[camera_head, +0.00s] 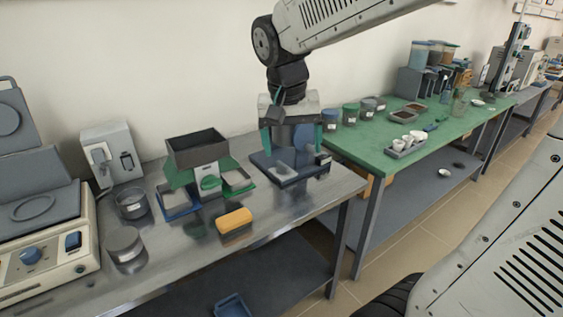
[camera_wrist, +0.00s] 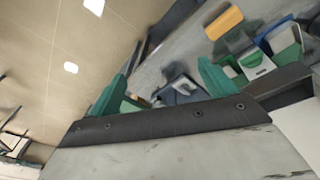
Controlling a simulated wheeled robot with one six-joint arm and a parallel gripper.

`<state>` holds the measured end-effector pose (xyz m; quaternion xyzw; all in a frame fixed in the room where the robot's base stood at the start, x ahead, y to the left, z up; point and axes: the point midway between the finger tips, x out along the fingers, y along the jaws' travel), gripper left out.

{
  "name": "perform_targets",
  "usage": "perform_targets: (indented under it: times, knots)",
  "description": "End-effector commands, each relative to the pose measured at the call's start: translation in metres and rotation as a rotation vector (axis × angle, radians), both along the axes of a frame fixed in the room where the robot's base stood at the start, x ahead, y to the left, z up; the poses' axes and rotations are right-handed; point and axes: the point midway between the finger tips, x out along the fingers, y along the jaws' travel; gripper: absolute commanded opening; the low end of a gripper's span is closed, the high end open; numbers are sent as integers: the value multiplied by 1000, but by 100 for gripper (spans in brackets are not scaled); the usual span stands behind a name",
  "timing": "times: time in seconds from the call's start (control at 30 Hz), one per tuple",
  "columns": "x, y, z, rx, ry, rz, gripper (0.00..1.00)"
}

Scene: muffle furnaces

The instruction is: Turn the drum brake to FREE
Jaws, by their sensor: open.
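No part is clearly recognisable as the drum brake, and no FREE marking is readable. A dark blue device (camera_head: 288,178) with a flat base stands at the right end of the grey bench. A rounded blue part (camera_head: 308,140) rises from it, partly hidden by my gripper. My gripper (camera_head: 292,148) hangs over this device, its two green fingers apart with nothing seen held. In the wrist view my gripper (camera_wrist: 162,70) shows its fingers spread, and a dark blue device (camera_wrist: 180,88) with a pale part appears beyond them, blurred. Whether the fingers touch it I cannot tell.
On the grey bench (camera_head: 275,222), a yellow-orange block (camera_head: 234,221) and a green-and-grey apparatus (camera_head: 208,175) with trays stand left of the device. Metal pots (camera_head: 124,245) and a furnace (camera_head: 45,250) are further left. A green table (camera_head: 430,150) with jars adjoins on the right.

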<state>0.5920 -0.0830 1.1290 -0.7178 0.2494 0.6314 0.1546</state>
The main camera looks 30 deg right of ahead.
Motion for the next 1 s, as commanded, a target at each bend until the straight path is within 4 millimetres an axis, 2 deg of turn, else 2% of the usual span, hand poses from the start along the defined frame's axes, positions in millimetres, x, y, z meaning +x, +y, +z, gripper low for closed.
perform_targets:
  times: [0.03, 0.1, 0.27, 0.4, 0.5, 0.6, 0.7, 0.83, 1.0]
  knots:
    - [27, -8, -6, -14, 2, -68, 84]
    - [62, -21, -13, -35, -13, -173, 84]
    - [140, -52, -44, -80, -53, -408, 84]
    - [202, -81, -86, -117, -98, -602, 84]
    - [238, -100, -118, -138, -131, -722, 84]
    - [264, -115, -146, -153, -162, -816, 84]
    - [280, -126, -167, -162, -184, -881, 84]
    - [290, -133, -182, -167, -200, -925, 84]
    - [292, -140, -201, -169, -202, -934, 84]
